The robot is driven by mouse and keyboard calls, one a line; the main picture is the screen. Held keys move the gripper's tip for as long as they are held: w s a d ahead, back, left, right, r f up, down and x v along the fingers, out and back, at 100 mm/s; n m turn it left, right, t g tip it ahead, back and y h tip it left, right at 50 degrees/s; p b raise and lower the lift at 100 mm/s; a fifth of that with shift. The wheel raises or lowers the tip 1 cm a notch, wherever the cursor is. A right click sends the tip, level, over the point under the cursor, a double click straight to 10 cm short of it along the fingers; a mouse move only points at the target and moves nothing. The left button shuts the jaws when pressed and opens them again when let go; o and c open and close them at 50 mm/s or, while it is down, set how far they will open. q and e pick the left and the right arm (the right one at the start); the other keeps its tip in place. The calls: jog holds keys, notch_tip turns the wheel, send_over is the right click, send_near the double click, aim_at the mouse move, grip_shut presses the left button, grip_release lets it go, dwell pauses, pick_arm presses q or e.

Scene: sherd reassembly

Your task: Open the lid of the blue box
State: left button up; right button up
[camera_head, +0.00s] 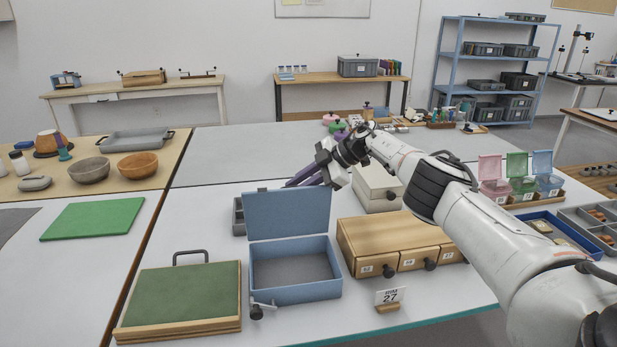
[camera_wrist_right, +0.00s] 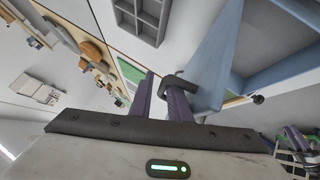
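The blue box (camera_head: 295,292) stands on the table in the head view, with its lid (camera_head: 288,214) swung up to about vertical and its grey inside empty. My right gripper (camera_head: 303,177) is behind the upper right part of the lid, with its purple fingers partly hidden. In the right wrist view my right gripper (camera_wrist_right: 161,88) has its fingers apart. A dark handle loop (camera_wrist_right: 180,78) on the edge of the blue lid (camera_wrist_right: 213,62) lies at the right finger; I cannot tell whether it touches. My left gripper is not in view.
A green-topped wooden box (camera_head: 185,295) stands left of the blue box, and a wooden drawer unit (camera_head: 390,237) stands right. A label stand (camera_head: 388,298) is in front. A green mat (camera_head: 93,218) lies left.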

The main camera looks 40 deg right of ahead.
jog(key=p+v, duration=0.2)
jog(key=shift+s+d+r, duration=0.1)
jog(key=shift+r, duration=0.3)
jog(key=v, duration=0.7)
jog(key=shift+s+f, duration=0.2)
